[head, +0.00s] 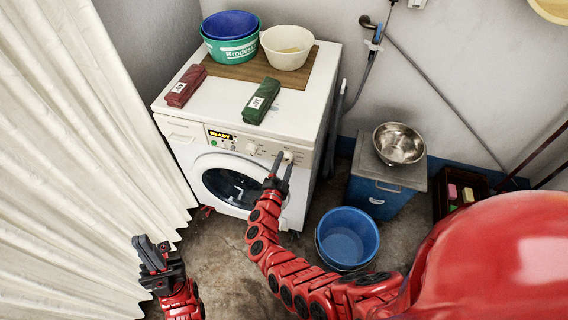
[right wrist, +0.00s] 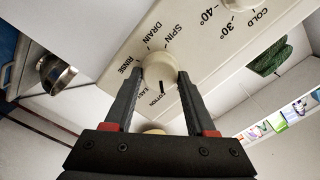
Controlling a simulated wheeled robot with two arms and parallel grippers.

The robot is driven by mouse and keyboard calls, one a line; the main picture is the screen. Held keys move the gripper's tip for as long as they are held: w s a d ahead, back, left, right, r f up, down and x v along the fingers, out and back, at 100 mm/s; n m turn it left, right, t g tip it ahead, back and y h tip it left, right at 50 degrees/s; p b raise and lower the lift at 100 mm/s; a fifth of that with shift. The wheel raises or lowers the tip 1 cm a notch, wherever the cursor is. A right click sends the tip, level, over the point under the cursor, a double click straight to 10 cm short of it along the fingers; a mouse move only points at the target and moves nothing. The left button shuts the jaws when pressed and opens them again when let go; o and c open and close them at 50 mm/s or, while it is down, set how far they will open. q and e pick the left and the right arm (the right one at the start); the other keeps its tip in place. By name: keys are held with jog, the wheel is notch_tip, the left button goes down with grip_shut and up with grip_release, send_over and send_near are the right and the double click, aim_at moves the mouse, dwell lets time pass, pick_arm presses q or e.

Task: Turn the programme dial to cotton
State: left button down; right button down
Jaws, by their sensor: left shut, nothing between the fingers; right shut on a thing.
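The white washing machine (head: 180,128) stands against the back wall, its display reading READY. Its round cream programme dial (head: 288,156) is at the right of the front panel. In the right wrist view the programme dial (right wrist: 159,70) sits between my right gripper's fingers (right wrist: 153,75), which are shut on it. Labels DRAIN, SPIN, RINSE, EASY and COTTON ring it. The dial's dark mark points down, roughly toward the COTTON label (right wrist: 154,98). My right gripper also shows in the head view (head: 282,160). My left gripper (head: 147,246) is shut and empty, low at the left, away from the machine.
A temperature dial (head: 251,148) sits left of the programme dial. Red (head: 186,86) and green (head: 261,101) packs and basins (head: 287,46) are on the machine top. A blue bucket (head: 347,238) stands on the floor, near my right arm. A white curtain (head: 70,150) hangs at left.

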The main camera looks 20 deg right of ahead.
jog(key=shift+c, duration=1.1)
grip_release()
jog(key=shift+s, duration=0.1)
jog(key=b+v, duration=0.2)
jog(key=v, duration=1.5)
jog(key=shift+b, duration=0.3)
jog(key=shift+s+a, duration=0.1)
